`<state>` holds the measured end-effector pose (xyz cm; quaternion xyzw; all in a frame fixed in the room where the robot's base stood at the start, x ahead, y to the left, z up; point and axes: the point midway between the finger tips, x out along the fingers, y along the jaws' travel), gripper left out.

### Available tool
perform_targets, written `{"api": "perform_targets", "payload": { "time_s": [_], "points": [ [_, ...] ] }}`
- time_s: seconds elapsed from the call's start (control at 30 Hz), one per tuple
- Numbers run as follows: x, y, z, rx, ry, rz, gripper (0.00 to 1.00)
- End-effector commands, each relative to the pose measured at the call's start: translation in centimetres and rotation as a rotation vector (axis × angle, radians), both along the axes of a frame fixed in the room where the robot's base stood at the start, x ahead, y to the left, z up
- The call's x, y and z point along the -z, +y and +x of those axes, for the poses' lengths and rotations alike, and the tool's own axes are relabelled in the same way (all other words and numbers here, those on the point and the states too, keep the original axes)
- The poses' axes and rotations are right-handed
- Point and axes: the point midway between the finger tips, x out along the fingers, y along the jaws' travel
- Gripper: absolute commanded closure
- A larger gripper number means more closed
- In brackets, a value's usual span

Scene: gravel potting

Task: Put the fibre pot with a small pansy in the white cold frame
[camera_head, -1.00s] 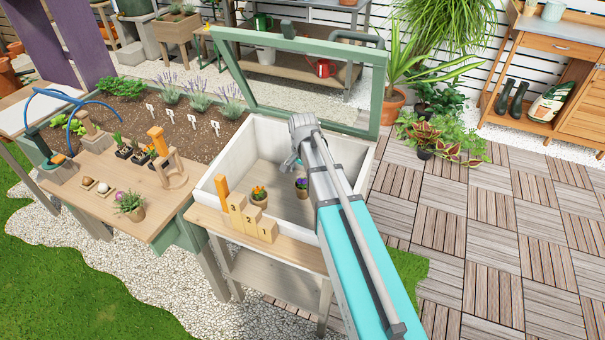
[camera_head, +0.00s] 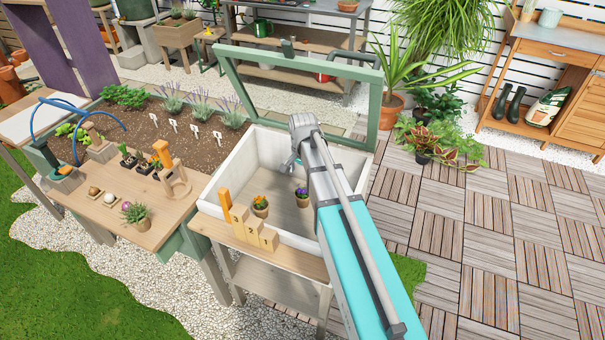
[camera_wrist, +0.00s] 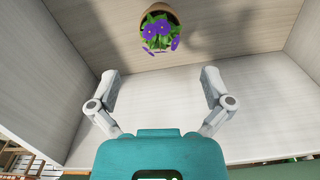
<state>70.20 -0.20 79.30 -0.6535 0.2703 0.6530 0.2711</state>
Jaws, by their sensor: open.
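The fibre pot (camera_head: 303,201) with purple pansy flowers stands inside the white cold frame (camera_head: 226,172), on its floor. It also shows at the top of the wrist view (camera_wrist: 158,13), with the purple blooms (camera_wrist: 158,32) below its rim. My gripper (camera_wrist: 160,78) is open and empty, its two fingers spread wide and apart from the pot. In the head view my gripper (camera_head: 290,165) is inside the cold frame, above and behind the pot; my arm hides part of the frame's right side. The frame's green-edged glazed lid (camera_head: 223,75) is raised.
A pot with orange flowers (camera_head: 260,208) stands left of the pansy pot. Numbered wooden blocks (camera_head: 252,231) and an orange upright (camera_head: 224,205) stand at the front edge. A potting bench (camera_head: 150,190) with several small items is left.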

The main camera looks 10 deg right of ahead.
Motion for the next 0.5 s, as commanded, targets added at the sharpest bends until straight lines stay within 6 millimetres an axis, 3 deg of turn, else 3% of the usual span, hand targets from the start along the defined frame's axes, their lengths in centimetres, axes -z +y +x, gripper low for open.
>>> {"api": "perform_targets", "payload": {
  "time_s": [0.5],
  "points": [
    [0.0,0.03,-0.79,-0.027,0.0,0.0,0.0]
  ]
}}
